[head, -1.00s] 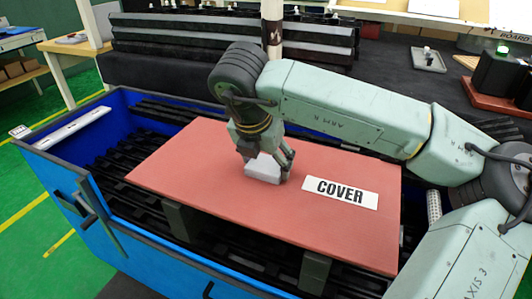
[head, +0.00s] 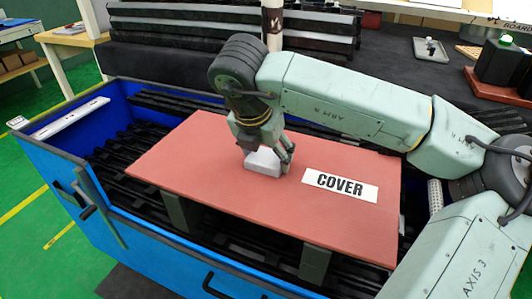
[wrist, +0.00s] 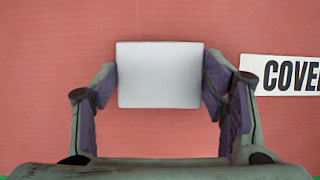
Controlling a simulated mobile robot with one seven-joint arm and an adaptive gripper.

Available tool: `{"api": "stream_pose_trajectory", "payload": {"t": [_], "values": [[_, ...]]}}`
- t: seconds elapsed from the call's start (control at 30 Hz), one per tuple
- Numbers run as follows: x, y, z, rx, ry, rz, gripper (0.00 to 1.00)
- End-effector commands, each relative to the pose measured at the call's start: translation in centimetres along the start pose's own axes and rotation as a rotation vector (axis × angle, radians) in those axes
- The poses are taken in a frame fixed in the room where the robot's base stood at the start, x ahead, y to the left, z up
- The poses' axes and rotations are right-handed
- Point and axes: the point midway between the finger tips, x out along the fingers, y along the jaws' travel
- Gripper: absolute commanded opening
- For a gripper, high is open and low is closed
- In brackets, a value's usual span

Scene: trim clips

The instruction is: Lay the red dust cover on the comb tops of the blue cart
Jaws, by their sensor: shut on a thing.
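The red dust cover (head: 210,150) is a flat board with a white COVER label (head: 340,185) and a pale grey block handle (head: 263,161) on top. My gripper (head: 266,158) is shut on this handle; the wrist view shows both fingers against the sides of the block (wrist: 160,75). The cover is over the blue cart (head: 60,190), above its black comb rows (head: 120,150). Grey feet or posts (head: 315,262) show under its front edge. Whether the cover rests on the combs or hangs just above them, I cannot tell.
The cart's raised walls (head: 85,165) surround the combs. Black bars (head: 200,40) are stacked behind. A dark red base with a black box and green light (head: 500,80) stands at the back right. Green floor (head: 30,230) lies open at the left.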

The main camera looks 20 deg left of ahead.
Motion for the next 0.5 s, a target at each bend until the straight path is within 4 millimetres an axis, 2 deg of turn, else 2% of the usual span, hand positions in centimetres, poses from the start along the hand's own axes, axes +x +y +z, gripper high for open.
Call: {"api": "stream_pose_trajectory", "payload": {"t": [0.17,0.2,0.5], "values": [[0.33,0.0,-0.11,0.001,-0.001,0.001,0.28],[0.31,0.0,-0.1,0.001,-0.001,0.001,0.67],[0.26,0.0,-0.1,0.0,0.0,0.0,0.87]]}}
